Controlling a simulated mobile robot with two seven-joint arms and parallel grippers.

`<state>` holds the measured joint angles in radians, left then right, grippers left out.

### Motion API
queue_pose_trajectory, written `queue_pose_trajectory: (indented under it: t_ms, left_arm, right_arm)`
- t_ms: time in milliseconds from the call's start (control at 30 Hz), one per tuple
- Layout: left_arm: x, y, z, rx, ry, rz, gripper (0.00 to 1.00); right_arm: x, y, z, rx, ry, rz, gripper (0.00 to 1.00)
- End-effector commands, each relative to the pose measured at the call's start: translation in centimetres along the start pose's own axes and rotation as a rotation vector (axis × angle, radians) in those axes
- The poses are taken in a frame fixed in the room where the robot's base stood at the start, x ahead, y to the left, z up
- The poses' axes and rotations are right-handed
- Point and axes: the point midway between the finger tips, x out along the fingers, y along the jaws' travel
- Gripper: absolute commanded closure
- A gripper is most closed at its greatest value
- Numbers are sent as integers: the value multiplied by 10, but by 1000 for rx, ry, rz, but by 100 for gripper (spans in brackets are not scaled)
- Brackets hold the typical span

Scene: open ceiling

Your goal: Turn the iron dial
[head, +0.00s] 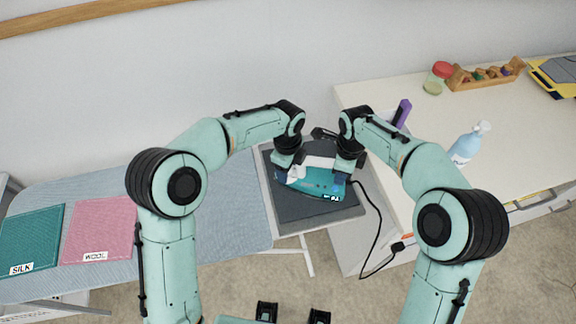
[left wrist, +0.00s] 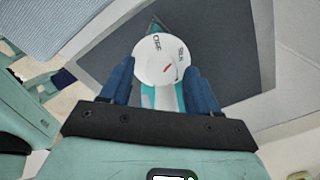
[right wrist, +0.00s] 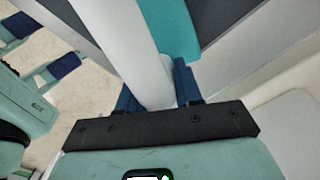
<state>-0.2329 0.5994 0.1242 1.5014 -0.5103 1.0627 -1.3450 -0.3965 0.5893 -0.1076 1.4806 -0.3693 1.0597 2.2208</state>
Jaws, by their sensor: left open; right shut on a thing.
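The teal and white iron (head: 312,181) lies on the dark grey rest plate (head: 335,209) at the end of the ironing board. Its round white dial (left wrist: 158,60) shows in the left wrist view, with a red mark and lettering, part of it reading SILK. My left gripper (left wrist: 160,88) is open, its blue fingers on either side of the lower part of the dial; I cannot tell if they touch it. My right gripper (right wrist: 158,88) is shut on the iron's white handle (right wrist: 125,45), at the iron's right side in the head view.
A teal cloth marked SILK (head: 32,238) and a pink cloth marked WOOL (head: 100,228) lie on the ironing board (head: 225,205). A black cord (head: 378,225) hangs at the right. A blue spray bottle (head: 467,144) stands on the white counter (head: 440,120).

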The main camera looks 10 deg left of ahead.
Motion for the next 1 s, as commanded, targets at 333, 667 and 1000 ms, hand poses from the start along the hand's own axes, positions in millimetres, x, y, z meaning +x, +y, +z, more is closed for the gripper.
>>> queue_pose_trajectory:
  t_ms: [333,667,1000]
  left_arm:
    - [-38,-1,1,-1,-1,-5,39]
    - [-103,0,0,0,0,-3,39]
    - [-121,0,0,1,0,0,39]
  right_arm:
    - [0,0,0,1,0,0,100]
    - [0,0,0,0,0,0,100]
    - [0,0,0,0,0,0,100]
